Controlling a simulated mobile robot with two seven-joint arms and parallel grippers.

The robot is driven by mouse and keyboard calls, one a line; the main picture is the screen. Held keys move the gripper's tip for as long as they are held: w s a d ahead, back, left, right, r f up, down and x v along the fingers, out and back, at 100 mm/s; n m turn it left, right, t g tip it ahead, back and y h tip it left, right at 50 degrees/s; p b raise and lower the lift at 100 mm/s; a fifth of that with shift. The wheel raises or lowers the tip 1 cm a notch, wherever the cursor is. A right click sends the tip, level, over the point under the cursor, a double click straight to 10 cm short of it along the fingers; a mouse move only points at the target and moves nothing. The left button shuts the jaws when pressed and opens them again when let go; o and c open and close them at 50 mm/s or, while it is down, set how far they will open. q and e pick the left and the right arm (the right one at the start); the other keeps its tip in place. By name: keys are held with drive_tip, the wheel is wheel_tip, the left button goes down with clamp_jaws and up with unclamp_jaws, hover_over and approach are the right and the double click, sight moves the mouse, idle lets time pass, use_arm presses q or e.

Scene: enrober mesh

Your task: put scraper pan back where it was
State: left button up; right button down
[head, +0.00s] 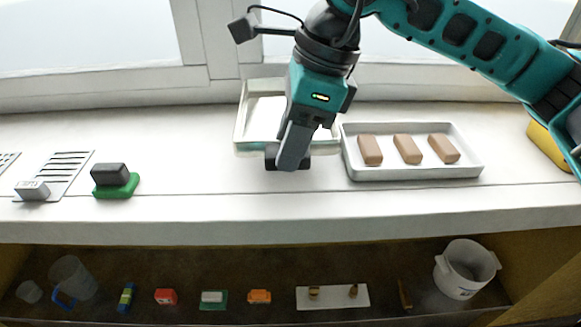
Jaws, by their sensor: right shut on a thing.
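A shallow white pan (262,118), which I take to be the scraper pan, is at the back middle of the white counter, left of the tray of brown bars. My right gripper (289,160) points down at its front edge, shut on a dark grip there. The gripper and wrist hide the pan's middle and part of its right side. I cannot tell whether the pan touches the counter or is held slightly above it. My left gripper is out of view.
A white tray (410,172) with brown bars stands close on the right. A green-based black block (116,192), a slotted plate (66,170) and a small grey block (32,190) are on the left. The shelf below holds a white bucket (462,275) and several small items.

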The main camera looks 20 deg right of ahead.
drive_tip(key=shift+f+b, duration=0.45)
drive_tip(key=shift+f, duration=1.75)
drive_tip(key=shift+f+b, duration=0.25)
drive_tip(key=shift+b, duration=0.05)
drive_tip(key=c, duration=0.6)
unclamp_jaws()
drive_tip(key=shift+r, duration=0.1)
drive_tip(key=shift+c, duration=0.2)
